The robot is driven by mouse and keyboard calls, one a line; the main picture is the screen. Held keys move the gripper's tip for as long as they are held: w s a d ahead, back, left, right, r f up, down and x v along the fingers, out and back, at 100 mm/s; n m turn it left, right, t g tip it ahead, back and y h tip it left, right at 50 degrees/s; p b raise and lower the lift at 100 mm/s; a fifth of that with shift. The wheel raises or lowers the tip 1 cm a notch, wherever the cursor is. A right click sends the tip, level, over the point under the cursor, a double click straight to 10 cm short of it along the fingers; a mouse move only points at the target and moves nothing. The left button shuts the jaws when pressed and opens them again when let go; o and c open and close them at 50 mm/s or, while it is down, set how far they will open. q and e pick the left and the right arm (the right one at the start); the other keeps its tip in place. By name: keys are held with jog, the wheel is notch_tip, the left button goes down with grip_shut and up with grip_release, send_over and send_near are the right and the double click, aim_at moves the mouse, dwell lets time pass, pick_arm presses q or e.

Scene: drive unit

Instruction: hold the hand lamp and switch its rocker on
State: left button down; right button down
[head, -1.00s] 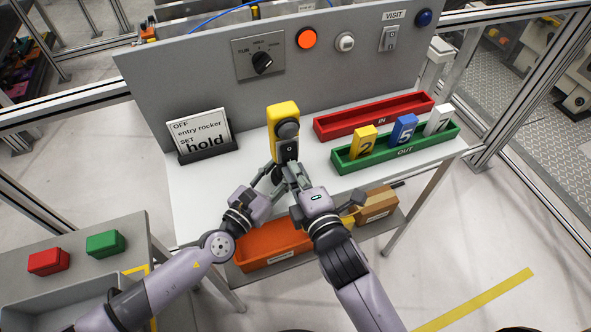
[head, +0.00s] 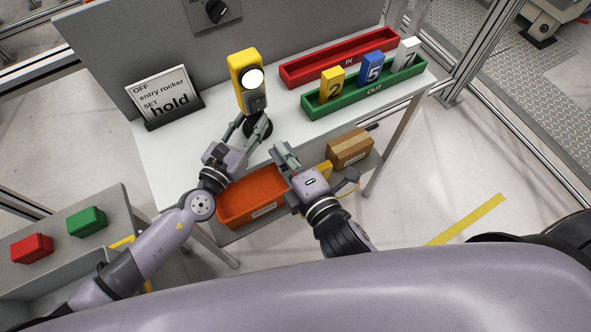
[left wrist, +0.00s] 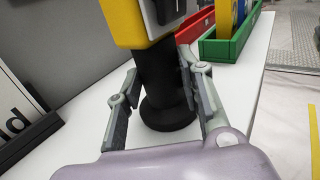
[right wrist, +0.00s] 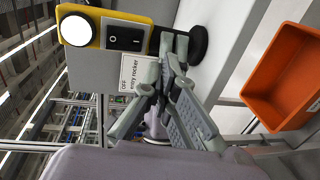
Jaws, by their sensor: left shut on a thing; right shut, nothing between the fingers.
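The yellow hand lamp (head: 238,66) stands upright on the white table, and its round lens (head: 253,78) glows bright white. Its black rocker (right wrist: 125,37), marked O and I, shows in the right wrist view beside the lit lens. My left gripper (head: 255,129) is shut on the lamp's black handle (left wrist: 156,80), just above the dark round foot. Its two fingers lie on either side of the handle in the left wrist view. My right gripper (head: 284,151) is shut and empty, apart from the lamp, near the table's front edge.
A sign (head: 161,92) reading "OFF entry rocker SET hold" stands left of the lamp. A red IN tray (head: 310,70) and a green OUT tray (head: 330,103) with numbered blocks stand right. An orange bin (head: 235,207) and a carton (head: 350,148) sit below.

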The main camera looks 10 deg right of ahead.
jog(key=s, duration=0.1)
jog(key=s+d, duration=0.1)
jog(key=s, duration=0.3)
jog(key=shift+s+d+f, duration=0.15)
jog(key=shift+d+f, duration=0.2)
jog(key=shift+f, duration=0.05)
pick_arm(q)
jog(key=c, duration=1)
grip_release()
